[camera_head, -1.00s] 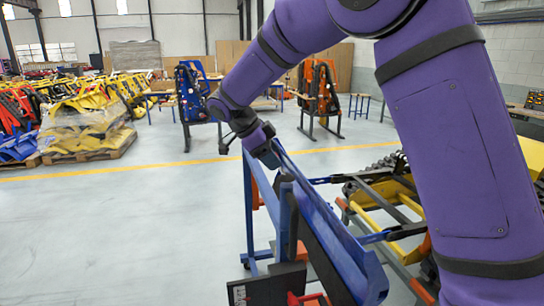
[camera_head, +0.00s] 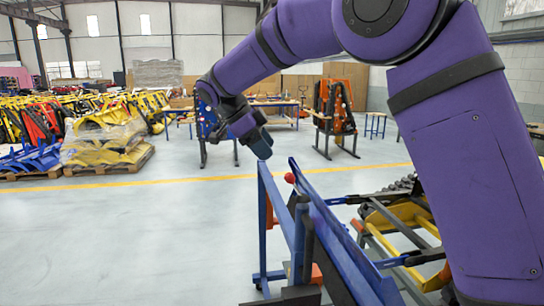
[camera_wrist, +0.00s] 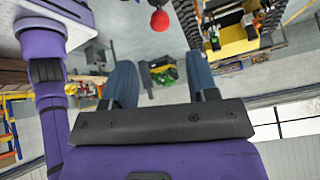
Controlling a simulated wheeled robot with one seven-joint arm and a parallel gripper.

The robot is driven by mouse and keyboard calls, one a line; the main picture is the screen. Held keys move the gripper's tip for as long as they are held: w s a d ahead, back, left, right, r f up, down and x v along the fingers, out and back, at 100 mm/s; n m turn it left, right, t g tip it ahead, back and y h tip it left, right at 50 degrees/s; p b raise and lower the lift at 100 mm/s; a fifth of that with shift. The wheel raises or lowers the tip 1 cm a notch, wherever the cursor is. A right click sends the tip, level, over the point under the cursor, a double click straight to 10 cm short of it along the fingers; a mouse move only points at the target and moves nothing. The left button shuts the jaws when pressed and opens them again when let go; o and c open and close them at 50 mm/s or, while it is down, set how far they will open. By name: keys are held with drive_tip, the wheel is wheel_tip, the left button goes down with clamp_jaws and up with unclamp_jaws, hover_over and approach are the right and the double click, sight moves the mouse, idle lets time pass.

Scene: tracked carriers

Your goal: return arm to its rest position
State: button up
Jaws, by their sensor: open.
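My gripper (camera_head: 262,147) is at the end of my purple arm, in the air above the far end of a blue frame. In the wrist view my gripper (camera_wrist: 160,80) shows two blue-grey fingers spread apart with nothing between them. The blue frame (camera_head: 345,240) stands in front of me, with a red ball knob (camera_head: 290,178) at its far end. The red knob also shows in the wrist view (camera_wrist: 159,20), beyond the fingertips and apart from them. My upper arm hides the right side of the head view.
A yellow and black tracked carrier (camera_head: 405,225) stands right of the blue frame, partly behind my arm. Wrapped yellow parts on a pallet (camera_head: 105,145) are at the left. An orange and black machine (camera_head: 335,115) stands farther back. The grey floor at left is clear.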

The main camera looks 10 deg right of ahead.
drive_tip(key=shift+r, duration=0.1)
drive_tip(key=s+d+r+n+t+y, duration=0.1)
drive_tip(key=s+d+r+n+y, duration=0.35)
drive_tip(key=s+d+n, duration=0.75)
drive_tip(key=s+d+f+n+t+y, duration=0.1)
drive_tip(key=s+d+f+n, duration=0.1)
drive_tip(key=s, duration=0.5)
drive_tip(key=s+d+f+n+t, duration=0.2)
drive_tip(key=s+d+n, duration=0.1)
drive_tip(key=s, duration=0.5)
drive_tip(key=s+d+f+n+t+y, duration=0.1)
drive_tip(key=s+d+f+n, duration=0.1)
drive_tip(key=s+n, duration=0.2)
drive_tip(key=s, duration=0.3)
drive_tip(key=shift+s+d+t+y, duration=0.3)
drive_tip(key=shift+d+t+y, duration=0.05)
drive_tip(key=shift+d+t, duration=0.05)
